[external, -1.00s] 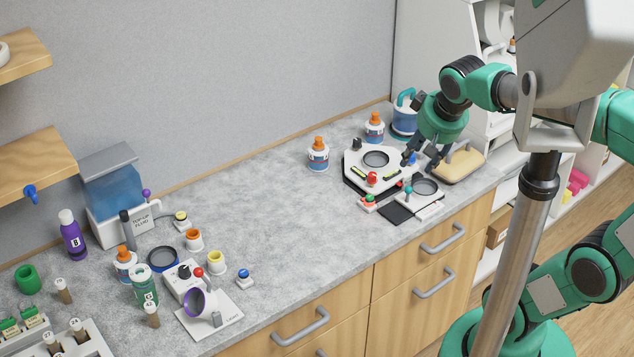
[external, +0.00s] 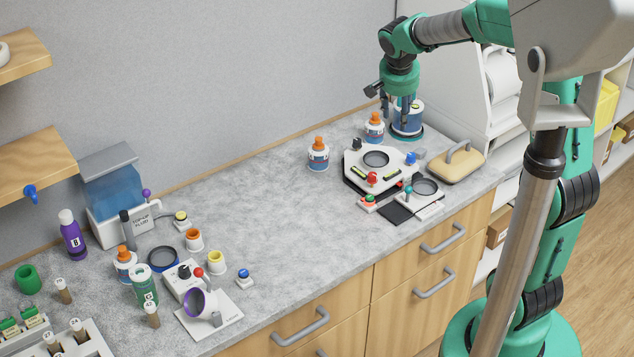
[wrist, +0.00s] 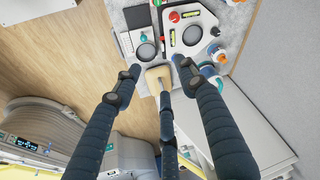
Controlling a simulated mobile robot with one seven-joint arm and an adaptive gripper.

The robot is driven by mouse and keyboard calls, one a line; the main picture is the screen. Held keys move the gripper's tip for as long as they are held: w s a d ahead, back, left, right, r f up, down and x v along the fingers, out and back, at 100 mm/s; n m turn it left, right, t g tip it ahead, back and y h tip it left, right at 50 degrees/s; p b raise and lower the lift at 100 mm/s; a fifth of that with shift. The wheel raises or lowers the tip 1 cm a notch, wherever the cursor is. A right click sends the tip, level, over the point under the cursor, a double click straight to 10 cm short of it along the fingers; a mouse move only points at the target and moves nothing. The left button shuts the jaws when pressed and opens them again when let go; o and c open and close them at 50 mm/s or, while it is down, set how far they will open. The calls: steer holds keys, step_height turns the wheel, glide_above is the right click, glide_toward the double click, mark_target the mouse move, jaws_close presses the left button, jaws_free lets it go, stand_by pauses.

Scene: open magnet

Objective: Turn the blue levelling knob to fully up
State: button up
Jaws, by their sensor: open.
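The blue levelling knob (external: 411,158) stands at the back right corner of a white levelling platform (external: 352,170), which also carries a red knob (external: 372,178) and a black knob (external: 357,144). The platform shows at the top of the wrist view (wrist: 199,38), with its red knob (wrist: 175,17). I cannot clearly make out the blue knob there, near a dark fingertip.
The middle of the counter (external: 270,215) is clear.

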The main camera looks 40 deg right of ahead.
steer(key=w+d+f+m+g+p, duration=0.1)
steer(key=w+d+f+m+p, duration=0.15)
steer(key=w+d+f, duration=0.5)
steer(key=m+g+h, duration=0.1)
steer(key=m, duration=0.3)
glide_toward(411, 155)
steer(key=v, duration=0.4)
steer(key=shift+w+a+r, duration=0.2)
steer(key=shift+r, duration=0.05)
steer(key=shift+f, duration=0.15)
steer(key=x, duration=1.3)
steer(key=shift+s+d+f+p, duration=0.1)
steer(key=shift+d+f+p, duration=0.1)
steer(key=shift+p, duration=0.2)
steer(key=shift+r, duration=0.15)
jaws_close()
